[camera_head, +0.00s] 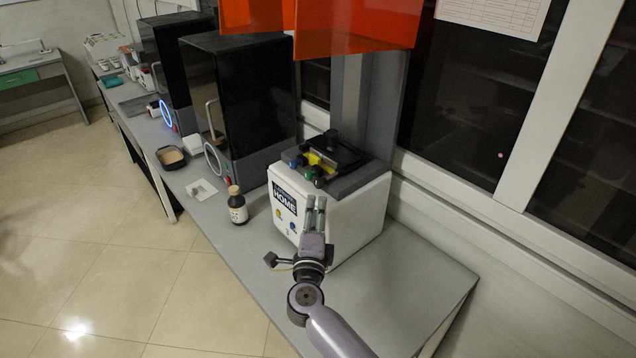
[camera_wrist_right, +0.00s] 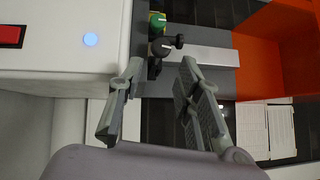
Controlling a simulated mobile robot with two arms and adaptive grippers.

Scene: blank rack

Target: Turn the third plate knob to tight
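A white machine (camera_head: 335,222) with a "HOME" label stands on the grey bench. A row of plate knobs sits along the front of its dark top: a blue knob (camera_head: 298,162), a green knob (camera_head: 312,172) and a black knob (camera_head: 319,182). My right gripper (camera_head: 315,203) is in front of the machine, close to the knobs. In the wrist view the black knob (camera_wrist_right: 160,47) lies just beyond the gap between my open fingertips (camera_wrist_right: 162,64), apart from them. The green knob (camera_wrist_right: 157,20) is further past it. My left gripper is out of view.
An orange panel (camera_head: 340,25) hangs above the machine. A brown bottle (camera_head: 238,207) stands on the bench to the left, near a dark box-shaped device (camera_head: 255,100). The near right end of the bench (camera_head: 425,285) is clear. A window wall runs behind.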

